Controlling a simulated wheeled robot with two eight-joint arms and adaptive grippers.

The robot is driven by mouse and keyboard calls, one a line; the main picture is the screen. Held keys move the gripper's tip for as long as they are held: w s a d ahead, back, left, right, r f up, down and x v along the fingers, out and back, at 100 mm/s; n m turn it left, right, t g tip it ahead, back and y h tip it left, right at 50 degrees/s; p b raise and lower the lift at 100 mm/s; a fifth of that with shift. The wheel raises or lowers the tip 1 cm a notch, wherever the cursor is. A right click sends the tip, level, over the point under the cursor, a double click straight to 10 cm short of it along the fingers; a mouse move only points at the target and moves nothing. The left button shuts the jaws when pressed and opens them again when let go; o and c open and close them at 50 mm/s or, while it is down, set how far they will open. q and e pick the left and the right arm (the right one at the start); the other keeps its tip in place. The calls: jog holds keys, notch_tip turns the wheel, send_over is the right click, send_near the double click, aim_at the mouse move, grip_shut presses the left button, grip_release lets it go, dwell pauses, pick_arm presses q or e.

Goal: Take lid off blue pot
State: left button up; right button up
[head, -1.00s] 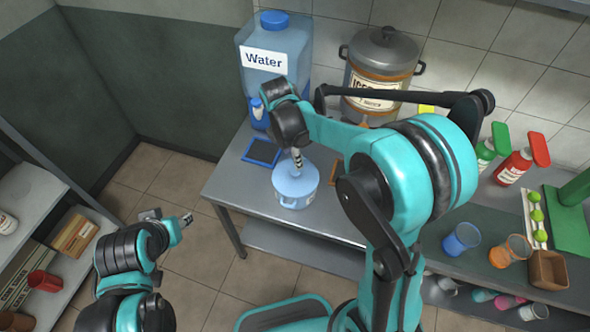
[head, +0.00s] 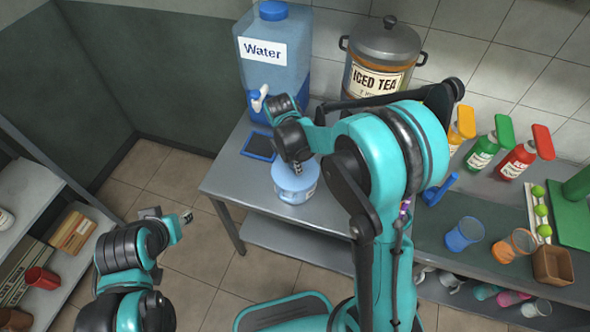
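A water dispenser (head: 272,75) and an iced tea dispenser (head: 384,50) stand at the back of the table. A blue-rimmed dark tray (head: 259,147) lies left of the pot. A blue cup (head: 463,235), an orange cup (head: 515,246) and syrup bottles stand at the right.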

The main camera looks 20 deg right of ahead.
grip_shut()
